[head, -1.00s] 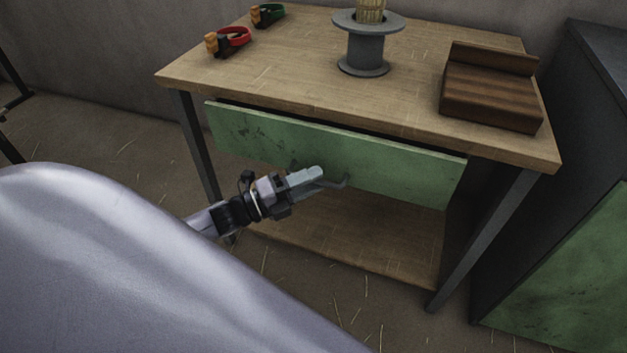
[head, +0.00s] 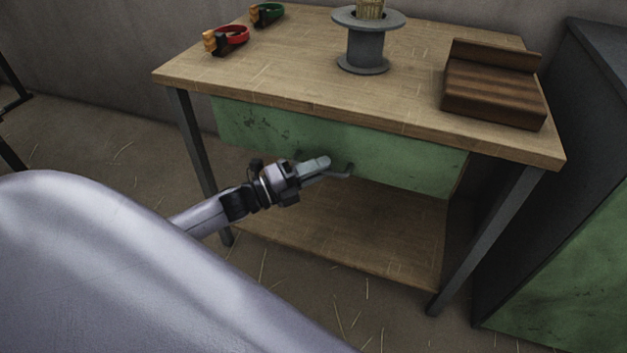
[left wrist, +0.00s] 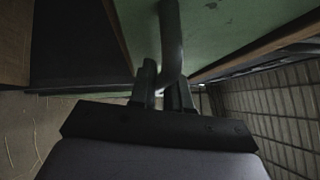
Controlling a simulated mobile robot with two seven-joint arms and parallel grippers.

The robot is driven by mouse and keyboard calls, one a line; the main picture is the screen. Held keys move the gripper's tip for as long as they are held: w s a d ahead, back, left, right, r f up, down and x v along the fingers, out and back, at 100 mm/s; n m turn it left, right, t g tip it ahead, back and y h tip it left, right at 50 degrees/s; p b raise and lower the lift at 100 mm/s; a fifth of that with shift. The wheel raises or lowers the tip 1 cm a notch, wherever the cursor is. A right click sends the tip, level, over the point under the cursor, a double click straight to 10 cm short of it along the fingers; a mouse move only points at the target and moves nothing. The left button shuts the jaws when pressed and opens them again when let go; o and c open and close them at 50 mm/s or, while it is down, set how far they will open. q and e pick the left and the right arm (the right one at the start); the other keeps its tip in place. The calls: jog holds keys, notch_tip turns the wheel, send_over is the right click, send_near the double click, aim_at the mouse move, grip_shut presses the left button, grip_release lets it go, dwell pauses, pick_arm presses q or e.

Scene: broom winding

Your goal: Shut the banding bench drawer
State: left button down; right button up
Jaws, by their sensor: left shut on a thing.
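The banding bench (head: 300,85) stands ahead with a wooden top and dark metal legs. Its green drawer front (head: 390,160) sits under the top, with no gap showing above it in the head view. My left gripper (head: 326,165) is at the middle of the drawer front, shut on the grey bar handle (head: 344,173). In the left wrist view the handle (left wrist: 171,45) runs down between the fingers (left wrist: 163,88), with the green front (left wrist: 220,30) behind it. My right gripper is not in view.
On the bench top are a grey spool (head: 363,48) with straw in it, a dark wooden block (head: 493,85), a red strap tool (head: 228,38) and a green one (head: 267,14). A green-fronted cabinet (head: 570,270) stands close on the right. The lower shelf (head: 340,240) looks empty.

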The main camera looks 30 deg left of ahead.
pick_arm(q)
jog(key=shift+w+a+r, duration=0.1)
jog(key=shift+w+a, duration=0.1)
jog(key=shift+w, duration=0.15)
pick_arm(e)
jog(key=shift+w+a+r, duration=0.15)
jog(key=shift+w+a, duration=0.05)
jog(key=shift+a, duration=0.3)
pick_arm(q)
jog(key=c, duration=1.2)
grip_release()
jog(key=shift+w, duration=0.1)
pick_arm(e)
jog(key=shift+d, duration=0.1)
pick_arm(q)
jog(key=shift+s+a+f, duration=0.15)
jog(key=shift+s+f, duration=0.05)
jog(key=shift+s, duration=0.15)
jog(key=p+v, duration=0.1)
jog(key=v, duration=0.5)
jog(key=shift+s+a+r, duration=0.1)
jog(key=shift+s+a, duration=0.05)
jog(key=shift+s, duration=0.05)
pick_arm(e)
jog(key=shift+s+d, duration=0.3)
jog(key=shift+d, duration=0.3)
